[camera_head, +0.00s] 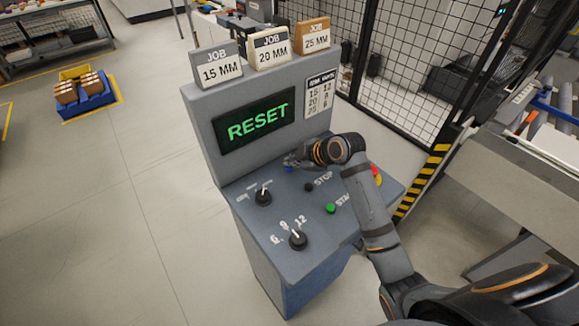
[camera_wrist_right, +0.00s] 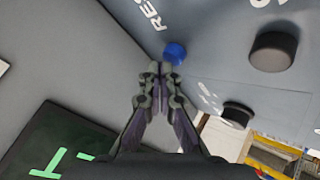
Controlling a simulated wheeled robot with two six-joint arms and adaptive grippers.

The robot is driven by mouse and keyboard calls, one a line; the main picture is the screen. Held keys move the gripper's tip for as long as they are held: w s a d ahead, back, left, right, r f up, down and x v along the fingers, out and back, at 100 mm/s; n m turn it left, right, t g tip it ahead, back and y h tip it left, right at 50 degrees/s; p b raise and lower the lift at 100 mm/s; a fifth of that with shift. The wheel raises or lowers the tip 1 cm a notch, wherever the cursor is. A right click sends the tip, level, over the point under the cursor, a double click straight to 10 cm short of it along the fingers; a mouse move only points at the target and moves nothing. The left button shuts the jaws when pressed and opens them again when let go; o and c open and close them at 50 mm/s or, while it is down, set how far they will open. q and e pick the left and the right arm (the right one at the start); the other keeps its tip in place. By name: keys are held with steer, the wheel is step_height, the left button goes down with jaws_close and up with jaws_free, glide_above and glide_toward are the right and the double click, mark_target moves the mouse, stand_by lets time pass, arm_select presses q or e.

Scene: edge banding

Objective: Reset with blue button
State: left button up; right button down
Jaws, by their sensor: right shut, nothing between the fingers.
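The blue button (camera_wrist_right: 175,53) sits on the grey control panel beside a label that begins "RES". In the head view only a bit of blue (camera_head: 289,169) shows under my right gripper (camera_head: 288,162). In the wrist view my right gripper (camera_wrist_right: 161,70) is shut and empty. Its fingertips are right by the button's edge; I cannot tell whether they touch it. The console screen (camera_head: 253,120) reads RESET in green. My left gripper is not in view.
The panel also has a black STOP button (camera_head: 309,187), a green start button (camera_head: 331,208), a red button (camera_head: 377,175) and two black knobs (camera_head: 263,197) (camera_head: 298,239). Job signs (camera_head: 217,66) stand on top. A mesh fence (camera_head: 398,75) is behind at right.

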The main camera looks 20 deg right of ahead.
mark_target(292, 168)
steer(key=shift+f, duration=0.5)
stand_by(0.5)
steer(key=shift+r+p, duration=0.75)
steer(key=shift+r, duration=0.15)
step_height(292, 168, up, 5)
steer(key=p, duration=0.5)
steer(key=shift+r, duration=0.1)
stand_by(0.5)
